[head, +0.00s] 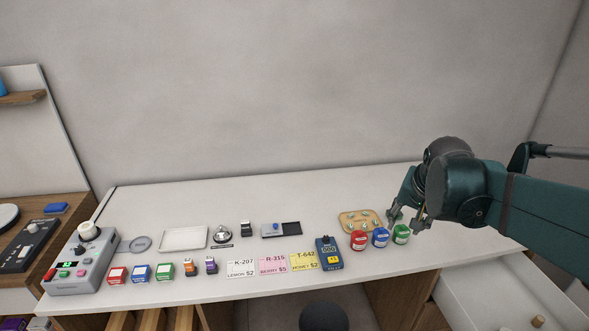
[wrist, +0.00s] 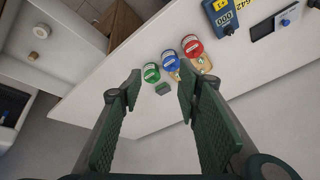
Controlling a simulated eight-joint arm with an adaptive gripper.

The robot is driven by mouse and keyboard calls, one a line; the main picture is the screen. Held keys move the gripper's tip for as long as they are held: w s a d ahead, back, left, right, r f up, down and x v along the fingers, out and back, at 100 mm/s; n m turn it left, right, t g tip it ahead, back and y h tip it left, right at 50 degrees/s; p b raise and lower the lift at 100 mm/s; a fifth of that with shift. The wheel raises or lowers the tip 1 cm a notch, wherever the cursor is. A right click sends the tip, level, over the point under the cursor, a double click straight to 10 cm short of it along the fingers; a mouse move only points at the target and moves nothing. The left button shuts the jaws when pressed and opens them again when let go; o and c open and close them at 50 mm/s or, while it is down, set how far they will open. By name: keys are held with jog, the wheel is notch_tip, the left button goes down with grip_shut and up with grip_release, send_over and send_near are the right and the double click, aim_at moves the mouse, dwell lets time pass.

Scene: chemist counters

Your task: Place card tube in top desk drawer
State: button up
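My gripper (head: 402,219) is over the right part of the white counter, just behind the green round container (head: 401,235). In the wrist view its two fingers (wrist: 158,84) are wide apart with nothing held. A small grey-green piece (wrist: 162,88) shows between the fingertips, beside the green container (wrist: 151,73); I cannot tell if it is the card tube. No other thing is clearly a card tube.
Blue (head: 380,238) and red (head: 358,241) containers stand left of the green one. A wooden tray (head: 348,216) with small green items lies behind them. The counter's back strip is clear.

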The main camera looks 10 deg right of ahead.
jog(key=s+a+n+t, duration=0.1)
jog(key=s+a+n, duration=0.3)
jog(key=a, duration=0.5)
jog(key=s+a+f+n+t+y, duration=0.1)
jog(key=s+a+n, duration=0.3)
jog(key=s+a, duration=0.4)
jog(key=shift+a+f+y, duration=0.2)
jog(key=shift+a+y, duration=0.1)
jog(key=shift+a, duration=0.35)
jog(key=shift+s, duration=0.1)
